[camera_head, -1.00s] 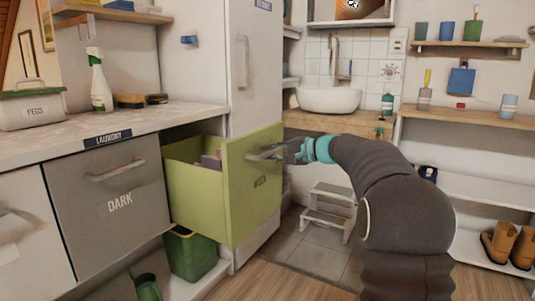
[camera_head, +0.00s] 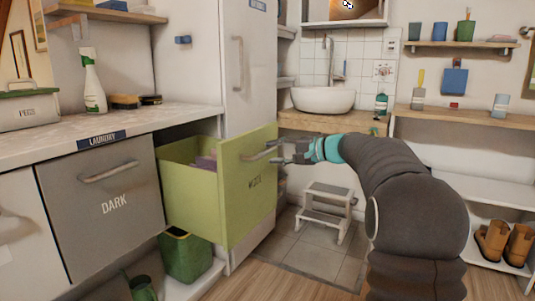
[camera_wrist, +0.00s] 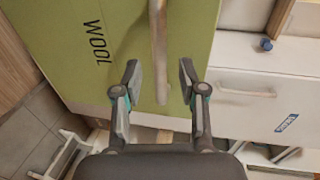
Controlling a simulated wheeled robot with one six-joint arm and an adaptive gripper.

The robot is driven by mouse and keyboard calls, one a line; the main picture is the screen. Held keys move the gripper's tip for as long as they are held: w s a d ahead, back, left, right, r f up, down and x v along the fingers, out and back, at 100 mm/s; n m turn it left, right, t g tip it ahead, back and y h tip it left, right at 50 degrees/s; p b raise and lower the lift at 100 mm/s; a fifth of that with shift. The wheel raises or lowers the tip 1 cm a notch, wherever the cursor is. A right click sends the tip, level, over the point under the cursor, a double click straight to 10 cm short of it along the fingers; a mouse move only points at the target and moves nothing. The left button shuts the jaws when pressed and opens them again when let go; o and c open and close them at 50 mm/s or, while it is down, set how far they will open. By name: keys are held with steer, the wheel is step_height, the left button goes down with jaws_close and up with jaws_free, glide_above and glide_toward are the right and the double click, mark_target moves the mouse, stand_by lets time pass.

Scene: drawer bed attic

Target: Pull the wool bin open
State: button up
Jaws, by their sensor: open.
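The wool bin (camera_head: 247,195) is a green tilted-out bin below the counter, open, with its lettered front facing right and some pinkish-purple contents (camera_head: 205,162) inside. Its pale bar handle (camera_head: 262,154) is on the upper front. In the wrist view the green front (camera_wrist: 95,75) reads WOOL, and the handle (camera_wrist: 159,45) runs down between the fingers in the picture. My gripper (camera_head: 282,151) is open at the handle's right end; it also shows in the wrist view (camera_wrist: 159,72). The fingers stand apart from the handle on both sides; I cannot tell the depth gap.
The grey DARK bin (camera_head: 105,205) is shut at the left. A dark green bin (camera_head: 187,257) stands under the wool bin. A step stool (camera_head: 325,210) stands on the tiles behind. A tall white cabinet (camera_head: 240,90) rises behind the wool bin.

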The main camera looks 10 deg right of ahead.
steer(key=v, duration=0.8)
steer(key=shift+s, duration=0.1)
step_height(320, 180, down, 10)
steer(key=s+d+m+g+h, duration=0.1)
steer(key=s+d+g+h, duration=0.1)
steer(key=h, duration=0.1)
steer(key=s+a+f+g+h+p, duration=0.1)
steer(key=s+a+f+g+h, duration=0.15)
steer(key=s+f, duration=0.45)
steer(key=s+a+n+g+h+p, duration=0.25)
steer(key=s+n+h+p, duration=0.3)
steer(key=s, duration=1.85)
steer(key=s+a+r+n+t+h+p, duration=0.1)
steer(key=s+a+r+n+t+p, duration=0.1)
steer(key=s+r, duration=0.4)
steer(key=shift+s+a+n+t+p, duration=0.35)
steer(key=shift+a+n, duration=0.3)
steer(key=shift+a, duration=0.4)
